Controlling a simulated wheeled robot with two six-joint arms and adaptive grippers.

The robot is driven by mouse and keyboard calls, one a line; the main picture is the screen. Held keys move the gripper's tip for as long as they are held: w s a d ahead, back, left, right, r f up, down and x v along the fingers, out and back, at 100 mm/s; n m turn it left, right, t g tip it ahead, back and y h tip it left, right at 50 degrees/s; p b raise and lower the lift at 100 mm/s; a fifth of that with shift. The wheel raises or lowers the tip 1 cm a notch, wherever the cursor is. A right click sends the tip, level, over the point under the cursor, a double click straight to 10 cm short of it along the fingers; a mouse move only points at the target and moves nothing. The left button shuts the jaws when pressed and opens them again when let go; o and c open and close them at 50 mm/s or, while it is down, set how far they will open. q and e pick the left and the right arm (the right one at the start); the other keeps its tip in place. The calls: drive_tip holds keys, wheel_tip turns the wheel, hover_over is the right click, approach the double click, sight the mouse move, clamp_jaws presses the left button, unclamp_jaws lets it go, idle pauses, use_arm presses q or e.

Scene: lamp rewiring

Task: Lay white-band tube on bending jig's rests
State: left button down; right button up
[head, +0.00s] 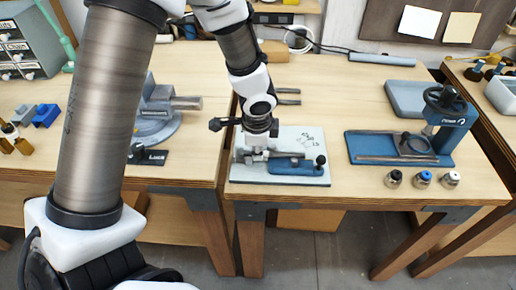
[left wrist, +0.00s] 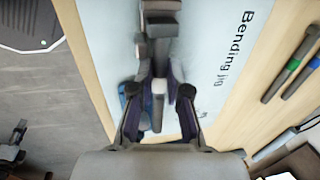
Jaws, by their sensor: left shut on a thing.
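The bending jig (head: 296,168) is a blue and grey fixture on a white mat (head: 315,140) near the front of the middle bench. My left gripper (head: 256,155) reaches down over the jig's left part. In the left wrist view its fingers (left wrist: 159,85) are closed around a grey tube with a white band (left wrist: 158,88). The tube points along the jig (left wrist: 161,25), low over it. The fingers hide much of it, and I cannot tell whether it touches the rests. My right gripper is not in view.
Tubes with a green band (left wrist: 291,64) and a blue band (left wrist: 314,63) lie beside the mat. A blue handwheel press (head: 400,150) stands to the right, with three small capped pots (head: 423,178) in front. A round-based vise (head: 160,115) is on the left bench.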

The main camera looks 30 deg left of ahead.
use_arm(q)
drive_tip(key=shift+f, duration=0.15)
drive_tip(key=c, duration=1.1)
unclamp_jaws()
drive_tip(key=shift+o, duration=0.2)
wheel_tip(320, 180, up, 12)
drive_tip(key=s+d, duration=0.1)
drive_tip(key=s, duration=0.1)
drive_tip(key=shift+d+f, duration=0.1)
wheel_tip(320, 180, up, 9)
drive_tip(key=s+p, duration=0.1)
drive_tip(key=p, duration=0.8)
drive_tip(key=shift+d, duration=0.3)
